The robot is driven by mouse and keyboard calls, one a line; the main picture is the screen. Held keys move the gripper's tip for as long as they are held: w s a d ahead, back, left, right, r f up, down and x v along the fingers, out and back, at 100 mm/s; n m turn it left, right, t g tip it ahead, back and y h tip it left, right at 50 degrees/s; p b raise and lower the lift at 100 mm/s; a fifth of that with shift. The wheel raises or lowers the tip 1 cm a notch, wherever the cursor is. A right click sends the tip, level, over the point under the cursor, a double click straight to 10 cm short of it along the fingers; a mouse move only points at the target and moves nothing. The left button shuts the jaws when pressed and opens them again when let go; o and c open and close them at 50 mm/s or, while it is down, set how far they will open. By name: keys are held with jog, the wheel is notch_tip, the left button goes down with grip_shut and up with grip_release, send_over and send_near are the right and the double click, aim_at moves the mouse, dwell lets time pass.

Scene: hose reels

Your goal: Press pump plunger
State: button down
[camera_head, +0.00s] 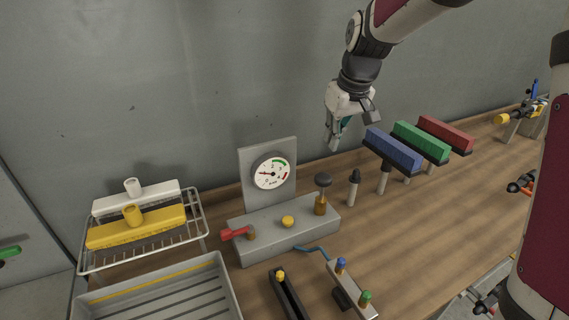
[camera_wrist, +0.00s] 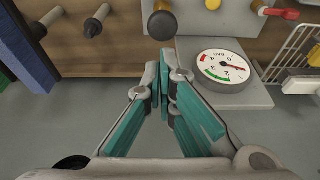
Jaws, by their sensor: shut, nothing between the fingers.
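The pump plunger (camera_head: 323,181) has a round black knob on a brass base and stands upright at the right end of a grey box (camera_head: 300,228). Its black knob (camera_wrist: 163,25) shows in the wrist view just beyond my fingertips, apart from them. My gripper (camera_head: 334,143) is shut and empty, above and behind the plunger near the back wall. In the wrist view my gripper (camera_wrist: 165,68) has its teal-padded fingers together. A round white gauge (camera_head: 272,172) with green and red marks is on the plate behind the box; it also shows in the wrist view (camera_wrist: 222,68).
A red lever (camera_head: 236,233) and yellow button (camera_head: 287,221) are on the same box. A black-tipped peg (camera_head: 353,187) and blue (camera_head: 393,149), green (camera_head: 421,141) and red (camera_head: 446,133) brushes stand to the right. A wire rack (camera_head: 142,248) and grey tray (camera_head: 165,290) are left.

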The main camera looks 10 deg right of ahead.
jog(key=p+v, duration=0.2)
jog(key=w+p+v, duration=0.1)
jog(key=v, duration=0.1)
jog(key=shift+s+r+p, duration=0.1)
jog(key=shift+r+p, duration=0.25)
jog(key=shift+r, duration=0.05)
jog(key=p, duration=0.2)
send_over(324, 175)
notch_tip(324, 175, down, 12)
jog(key=shift+f, duration=0.1)
jog(key=shift+f+p, duration=0.3)
jog(key=shift+f, duration=0.4)
